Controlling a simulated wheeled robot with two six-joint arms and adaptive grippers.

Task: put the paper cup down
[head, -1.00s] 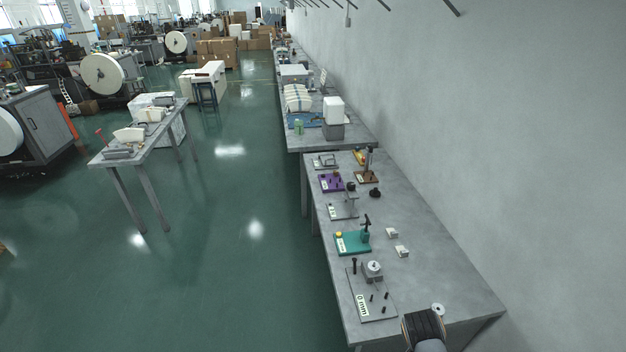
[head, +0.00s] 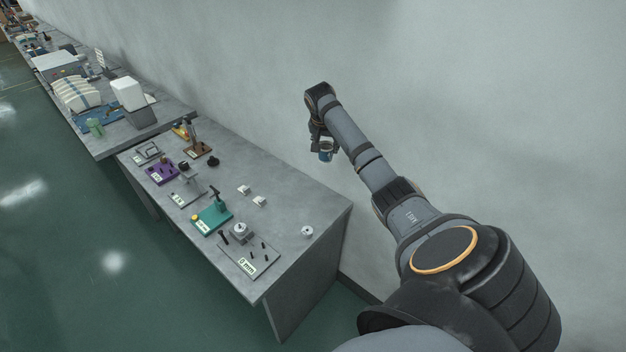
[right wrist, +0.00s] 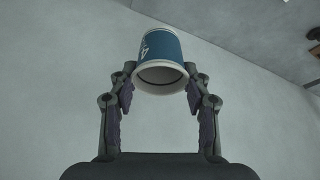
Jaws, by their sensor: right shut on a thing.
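The paper cup is blue with a white rim. It shows in the right wrist view (right wrist: 161,60) between the two finger pads, and small in the head view (head: 326,151). My right gripper (head: 320,146) is shut on it and holds it up in the air, near the wall and beyond the table's right side. In the right wrist view the gripper (right wrist: 160,85) has one finger on each side of the cup, whose open rim faces the camera. The grey table (head: 290,190) stands below and to the left of the cup. My left gripper is not in view.
Fixtures stand along the table: a grey plate marked 0 mm (head: 250,258), a teal base (head: 212,218) and a purple base (head: 162,174). Small white blocks (head: 244,189) and a white roll-like piece (head: 307,231) lie on it. The table's back right area is mostly bare.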

